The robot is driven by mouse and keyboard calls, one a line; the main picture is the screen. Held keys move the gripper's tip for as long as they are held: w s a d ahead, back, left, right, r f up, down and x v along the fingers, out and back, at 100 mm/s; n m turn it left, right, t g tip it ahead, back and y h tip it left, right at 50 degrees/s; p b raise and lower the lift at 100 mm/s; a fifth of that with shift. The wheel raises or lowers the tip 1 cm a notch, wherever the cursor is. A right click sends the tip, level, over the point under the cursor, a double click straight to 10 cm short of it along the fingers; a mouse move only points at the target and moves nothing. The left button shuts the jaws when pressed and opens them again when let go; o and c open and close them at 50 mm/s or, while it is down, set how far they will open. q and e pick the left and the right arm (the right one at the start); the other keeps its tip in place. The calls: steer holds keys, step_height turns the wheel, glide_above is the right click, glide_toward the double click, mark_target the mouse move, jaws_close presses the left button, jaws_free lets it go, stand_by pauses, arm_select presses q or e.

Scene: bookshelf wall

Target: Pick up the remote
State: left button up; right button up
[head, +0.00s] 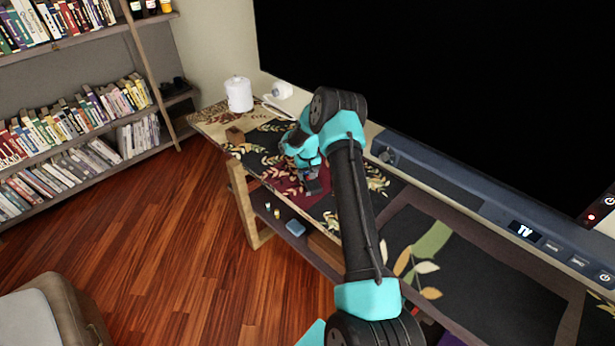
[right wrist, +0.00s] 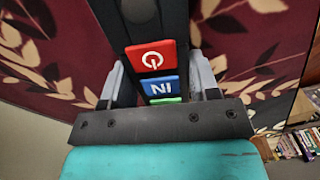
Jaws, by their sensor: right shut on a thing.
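The remote (right wrist: 157,57) is a dark bar with a red power button, a blue button and a green one, seen close up in the right wrist view. My right gripper (right wrist: 160,82) is shut on it, with a grey finger along each side. In the head view my right gripper (head: 312,184) points down at the patterned table (head: 408,224), over its dark red area. The remote is mostly hidden there by my gripper and arm. I cannot tell whether it still touches the tabletop. My left gripper is not in view.
A small brown block (head: 235,135), a white canister (head: 239,94) and a small white round object (head: 282,90) stand toward the table's far end. A large black TV (head: 450,80) rises behind the table. A lower shelf holds a blue item (head: 295,228). Bookshelves (head: 75,130) stand left.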

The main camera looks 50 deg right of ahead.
mark_target(307, 173)
steer(key=c, duration=0.3)
steer(key=shift+r, duration=0.15)
steer(key=shift+r, duration=1.5)
steer(key=shift+s+a+r, duration=0.15)
steer(key=shift+a, duration=0.05)
steer(key=s+a, duration=0.3)
steer(key=a, duration=0.1)
steer(key=s+a+r, duration=0.1)
steer(key=s+a, duration=0.2)
steer(key=s, duration=0.1)
steer(key=s+a, duration=0.3)
steer(key=a, duration=0.1)
steer(key=shift+s+a+r, duration=0.15)
steer(key=shift+a+r, duration=0.05)
steer(key=shift+a, duration=0.15)
